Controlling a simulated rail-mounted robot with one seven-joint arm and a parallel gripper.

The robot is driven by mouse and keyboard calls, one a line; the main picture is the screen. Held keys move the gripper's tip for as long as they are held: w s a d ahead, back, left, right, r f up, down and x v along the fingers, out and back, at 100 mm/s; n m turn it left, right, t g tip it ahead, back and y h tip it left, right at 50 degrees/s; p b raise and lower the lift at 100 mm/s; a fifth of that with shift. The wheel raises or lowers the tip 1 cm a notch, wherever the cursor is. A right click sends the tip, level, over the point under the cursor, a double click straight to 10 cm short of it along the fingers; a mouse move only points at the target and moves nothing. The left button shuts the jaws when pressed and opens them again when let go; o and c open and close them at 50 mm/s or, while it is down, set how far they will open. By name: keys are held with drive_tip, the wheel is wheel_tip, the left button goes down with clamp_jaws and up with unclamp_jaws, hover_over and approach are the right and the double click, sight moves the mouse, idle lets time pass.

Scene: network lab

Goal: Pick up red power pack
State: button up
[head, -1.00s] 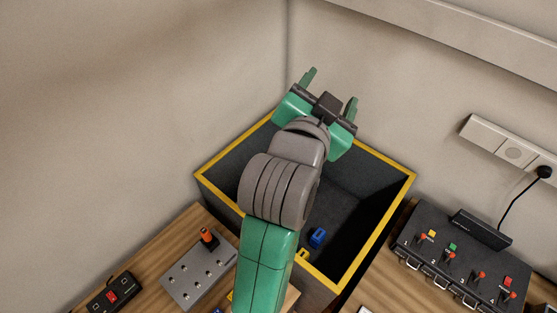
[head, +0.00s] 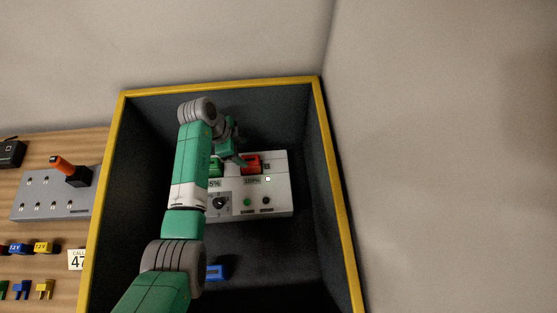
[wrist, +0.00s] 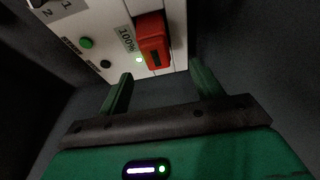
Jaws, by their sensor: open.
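The red power pack (head: 250,163) sits at the top of a white charger unit (head: 275,194) inside the yellow-rimmed bin. A "100%" label and a lit green light are beside it. In the wrist view the red power pack (wrist: 153,42) is ahead of my gripper (wrist: 161,78). The fingers are spread on either side of its line, apart from it, with nothing between them. In the head view my gripper (head: 236,150) is down in the bin at the pack's upper left, partly hidden by my arm.
A green pack (head: 215,168) sits left of the red one, partly behind my arm. The dark bin (head: 341,230) has high walls close around the charger. A blue piece (head: 216,271) lies on its floor. A grey panel with an orange-handled part (head: 75,175) stands outside, left.

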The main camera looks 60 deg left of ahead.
sight(249, 160)
drive_tip(key=shift+s+a+f, duration=0.2)
drive_tip(key=shift+s+a, duration=0.05)
drive_tip(key=shift+s, duration=0.3)
drive_tip(key=b+x, duration=0.1)
drive_tip(key=x, duration=0.1)
drive_tip(key=shift+w+d+f, duration=0.2)
drive_tip(key=shift+w, duration=0.05)
drive_tip(key=b+x, duration=0.1)
drive_tip(key=x, duration=0.1)
drive_tip(key=b+x, duration=0.1)
drive_tip(key=x, duration=0.2)
drive_tip(key=shift+d+b, duration=0.25)
drive_tip(key=shift+b, duration=0.05)
drive_tip(key=shift+a, duration=0.1)
drive_tip(key=shift+r, duration=0.1)
drive_tip(key=c, duration=1.3)
wheel_tip(249, 160, up, 10)
drive_tip(key=p, duration=0.4)
drive_tip(key=shift+p, duration=0.3)
